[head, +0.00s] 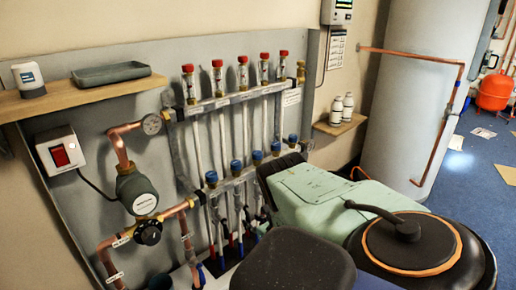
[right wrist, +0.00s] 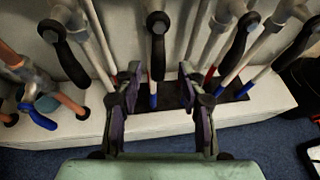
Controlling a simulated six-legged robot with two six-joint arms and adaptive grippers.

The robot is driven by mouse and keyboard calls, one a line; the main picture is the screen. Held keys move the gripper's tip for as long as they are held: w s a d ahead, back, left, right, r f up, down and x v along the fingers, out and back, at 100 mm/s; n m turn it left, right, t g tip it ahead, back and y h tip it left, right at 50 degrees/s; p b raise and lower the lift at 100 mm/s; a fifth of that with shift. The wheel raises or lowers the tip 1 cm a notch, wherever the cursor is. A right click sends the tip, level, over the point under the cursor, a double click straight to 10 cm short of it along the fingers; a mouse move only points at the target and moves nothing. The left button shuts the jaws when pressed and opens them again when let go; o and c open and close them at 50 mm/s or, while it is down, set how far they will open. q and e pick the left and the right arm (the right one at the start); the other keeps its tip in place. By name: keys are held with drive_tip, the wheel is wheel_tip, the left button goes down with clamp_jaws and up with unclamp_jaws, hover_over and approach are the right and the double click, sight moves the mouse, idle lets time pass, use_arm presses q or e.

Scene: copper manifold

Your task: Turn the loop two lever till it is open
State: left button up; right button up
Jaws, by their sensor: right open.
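Several black levers hang on the pipes below the manifold in the right wrist view: one at the left (right wrist: 68,55), one in the middle (right wrist: 157,45), one right of it (right wrist: 240,42) and one at the far right (right wrist: 302,45). No loop labels are readable there, so I cannot tell which is loop two. My right gripper (right wrist: 160,78) is open and empty. The middle lever lies just beyond the gap between its fingertips, apparently untouched. In the head view the manifold (head: 235,98) shows red caps above and blue caps below; my right arm hides part of its lower pipes.
A blue-handled valve (right wrist: 38,116) sits on a copper pipe at the left. A pale ledge (right wrist: 150,123) runs below the pipes. In the head view a pump (head: 138,190), a red switch box (head: 62,153) and a wooden shelf (head: 85,98) are left; a tank (head: 415,90) is right.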

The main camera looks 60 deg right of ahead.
drive_tip(key=shift+v, duration=1.7)
drive_tip(key=shift+s+a, duration=0.1)
